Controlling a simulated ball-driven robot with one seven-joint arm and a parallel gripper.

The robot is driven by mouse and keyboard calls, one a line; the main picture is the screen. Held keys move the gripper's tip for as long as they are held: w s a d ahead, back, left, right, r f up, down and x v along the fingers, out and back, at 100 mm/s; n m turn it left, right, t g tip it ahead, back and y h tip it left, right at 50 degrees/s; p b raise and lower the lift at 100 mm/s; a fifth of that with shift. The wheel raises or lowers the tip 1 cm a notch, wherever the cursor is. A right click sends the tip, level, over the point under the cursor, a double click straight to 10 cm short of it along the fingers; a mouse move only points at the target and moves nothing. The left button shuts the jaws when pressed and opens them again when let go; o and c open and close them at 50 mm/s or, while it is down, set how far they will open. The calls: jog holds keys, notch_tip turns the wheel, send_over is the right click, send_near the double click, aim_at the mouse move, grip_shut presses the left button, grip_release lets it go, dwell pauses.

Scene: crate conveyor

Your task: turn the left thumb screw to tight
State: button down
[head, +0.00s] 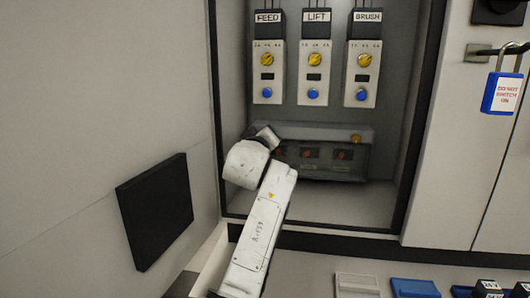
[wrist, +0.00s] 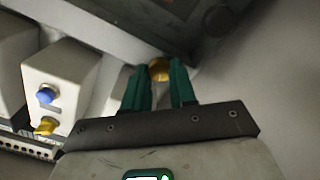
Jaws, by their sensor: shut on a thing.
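The left thumb screw (wrist: 159,69) is brass-coloured and shows in the wrist view between the two green fingers of my gripper (wrist: 160,84). The gripper is shut on it. In the head view my wrist and arm hide this screw, at the left end of a dark see-through cover (head: 322,161) low in the cabinet. The right thumb screw (head: 356,139) shows at the cover's upper right. How far the left screw is turned cannot be told.
Three modules labelled FEED (head: 268,75), LIFT (head: 315,75) and BRUSH (head: 362,75) stand above the cover, each with a yellow knob and blue button. The cabinet's left wall is close to my arm. A blue padlock (head: 502,93) hangs at right.

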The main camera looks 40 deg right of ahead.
jog(key=m+b, duration=0.1)
jog(key=b, duration=0.1)
jog(key=m+b, duration=0.4)
jog(key=shift+f, duration=0.3)
jog(key=shift+r+m+b, duration=0.1)
jog(key=shift+m+b, duration=0.2)
jog(key=shift+b, duration=0.15)
jog(key=c, duration=0.9)
grip_release()
jog(key=shift+r, duration=0.15)
jog(key=shift+a, duration=0.1)
jog(key=p+v, duration=0.1)
jog(key=v, duration=0.9)
jog(key=shift+s+a, duration=0.25)
jog(key=shift+s, duration=0.05)
